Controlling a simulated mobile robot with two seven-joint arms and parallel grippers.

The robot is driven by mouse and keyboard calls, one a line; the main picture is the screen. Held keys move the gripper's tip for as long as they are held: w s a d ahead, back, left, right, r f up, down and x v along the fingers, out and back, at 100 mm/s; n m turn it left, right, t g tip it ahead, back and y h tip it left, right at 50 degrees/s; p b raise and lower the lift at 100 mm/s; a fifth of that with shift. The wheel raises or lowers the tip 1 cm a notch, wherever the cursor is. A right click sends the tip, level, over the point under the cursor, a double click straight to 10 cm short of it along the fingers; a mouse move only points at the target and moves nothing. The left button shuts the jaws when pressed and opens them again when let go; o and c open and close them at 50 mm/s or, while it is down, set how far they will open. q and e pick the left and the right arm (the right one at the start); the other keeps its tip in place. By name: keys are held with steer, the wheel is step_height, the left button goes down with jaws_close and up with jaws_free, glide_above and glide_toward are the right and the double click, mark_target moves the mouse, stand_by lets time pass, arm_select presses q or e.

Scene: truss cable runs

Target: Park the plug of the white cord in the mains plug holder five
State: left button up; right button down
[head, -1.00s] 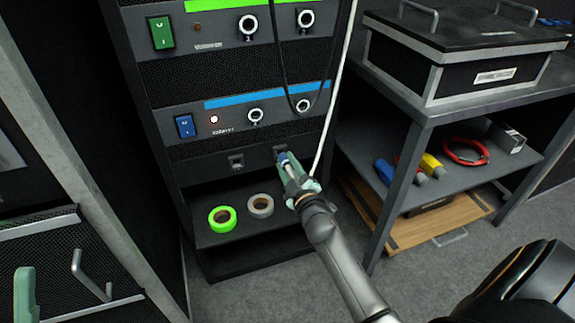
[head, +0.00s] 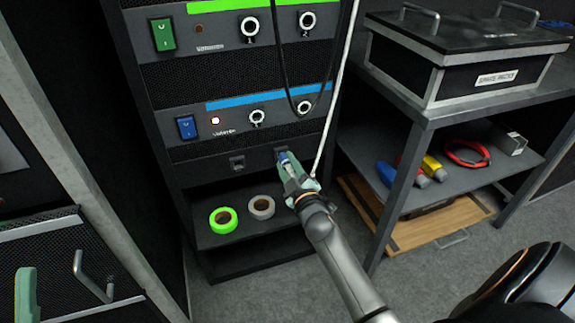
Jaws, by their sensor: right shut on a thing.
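My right gripper (head: 290,165) reaches up to the lower panel of the rack. How far the plug is in, I cannot tell. The white cord (head: 335,100) hangs down from the top and ends beside my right gripper. A second, empty-looking holder (head: 237,163) is to its left. Holder numbers are not readable. A pale green piece of my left gripper (head: 25,295) shows at the lower left edge; its fingers' opening is not clear.
A black cord (head: 285,80) loops in front of the rack. A green tape roll (head: 223,220) and a grey tape roll (head: 261,207) lie on the shelf below. A table (head: 430,113) with a black case (head: 465,65) stands on the right.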

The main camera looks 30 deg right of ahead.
steer(key=shift+w+d, duration=0.1)
steer(key=shift+w, duration=0.25)
stand_by(0.4)
steer(key=shift+c, duration=2.3)
jaws_free()
steer(key=shift+p+v, duration=0.95)
steer(key=shift+v, duration=1.55)
steer(key=shift+s, duration=0.1)
